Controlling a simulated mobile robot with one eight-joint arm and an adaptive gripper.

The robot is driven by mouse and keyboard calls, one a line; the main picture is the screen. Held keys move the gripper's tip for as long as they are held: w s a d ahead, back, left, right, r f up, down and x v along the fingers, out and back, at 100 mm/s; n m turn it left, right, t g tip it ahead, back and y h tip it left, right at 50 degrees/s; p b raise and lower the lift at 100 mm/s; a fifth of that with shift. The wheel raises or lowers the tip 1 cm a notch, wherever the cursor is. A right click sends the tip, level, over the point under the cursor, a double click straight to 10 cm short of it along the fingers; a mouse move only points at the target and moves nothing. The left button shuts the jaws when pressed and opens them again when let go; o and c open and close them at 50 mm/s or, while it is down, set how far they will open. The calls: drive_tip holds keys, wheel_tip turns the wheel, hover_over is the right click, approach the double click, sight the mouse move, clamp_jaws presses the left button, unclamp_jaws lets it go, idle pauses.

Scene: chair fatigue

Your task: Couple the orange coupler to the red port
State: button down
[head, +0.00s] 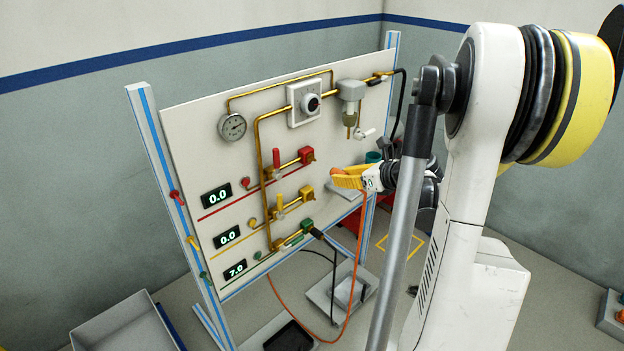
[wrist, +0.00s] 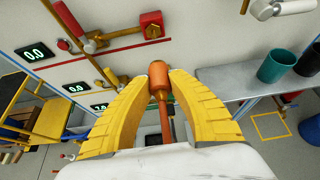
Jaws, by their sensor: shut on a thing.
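The orange coupler (wrist: 158,79) is held between the yellow fingertips of my gripper (wrist: 156,84) in the wrist view, with its orange hose running back from it. In the head view my gripper (head: 340,174) is in front of the panel, to the right of and a little below the red port (head: 306,155). The red port also shows in the wrist view (wrist: 151,25), ahead of the coupler and apart from it. It is a red block with a brass fitting, at the right end of the top branch pipe. The coupler is mostly hidden by the fingers in the head view.
A yellow port (head: 306,193) and a green port (head: 307,225) with a black hose sit below the red port on the white panel (head: 190,130). A grey shelf (wrist: 230,82) holds a teal cup (wrist: 277,66). The orange hose (head: 352,290) hangs toward the floor.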

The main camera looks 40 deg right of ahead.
drive_tip(key=shift+s+r, duration=0.15)
drive_tip(key=shift+r, duration=0.15)
drive_tip(key=shift+s+a, duration=0.1)
drive_tip(key=shift+w+a, duration=0.2)
drive_tip(key=shift+w, duration=2.65)
drive_tip(key=shift+w+a+b, duration=0.15)
drive_tip(key=shift+w+b, duration=0.3)
drive_tip(key=shift+w, duration=1)
drive_tip(key=c, duration=1.2)
unclamp_jaws()
drive_tip(key=shift+c, duration=0.2)
drive_tip(key=shift+s, duration=0.1)
